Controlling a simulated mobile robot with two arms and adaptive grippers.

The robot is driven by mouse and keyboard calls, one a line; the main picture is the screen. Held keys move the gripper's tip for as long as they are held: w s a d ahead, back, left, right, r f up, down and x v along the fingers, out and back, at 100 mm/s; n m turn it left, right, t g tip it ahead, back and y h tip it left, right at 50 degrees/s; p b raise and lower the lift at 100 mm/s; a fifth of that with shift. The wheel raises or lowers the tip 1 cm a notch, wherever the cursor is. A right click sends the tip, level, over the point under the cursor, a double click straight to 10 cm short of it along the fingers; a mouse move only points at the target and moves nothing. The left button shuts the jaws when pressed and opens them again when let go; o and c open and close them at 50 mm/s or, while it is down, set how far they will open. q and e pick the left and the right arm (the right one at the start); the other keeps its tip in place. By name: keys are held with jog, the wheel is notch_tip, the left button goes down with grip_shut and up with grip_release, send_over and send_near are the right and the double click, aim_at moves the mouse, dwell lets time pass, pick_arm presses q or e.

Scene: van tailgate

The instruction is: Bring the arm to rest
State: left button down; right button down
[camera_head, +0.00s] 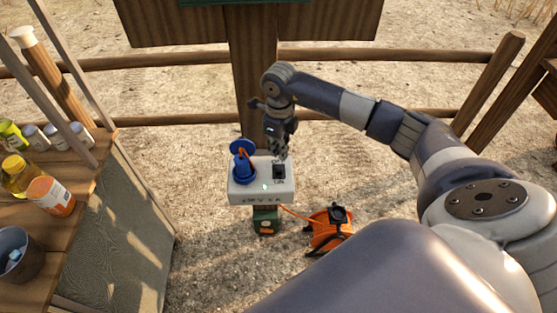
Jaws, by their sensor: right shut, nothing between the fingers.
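My right arm reaches in from the right, with its forearm level and its wrist bent down. My right gripper (280,150) points down, shut and empty, just above and behind the white box (263,195). From this angle I cannot tell whether its fingertips touch the box. The box carries a blue spool-shaped part (243,163), a dark switch-like part (279,171) and a small green light. My left gripper is not in view.
A wooden shelf (75,215) with jars, bottles and a bucket (18,252) stands at the left. An orange cable reel (328,229) lies on the ground by a green box (265,221). A wooden post (252,85) and rail fence stand behind. Sandy ground is open around.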

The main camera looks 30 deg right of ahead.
jog(key=shift+r, duration=0.3)
jog(key=shift+f, duration=0.1)
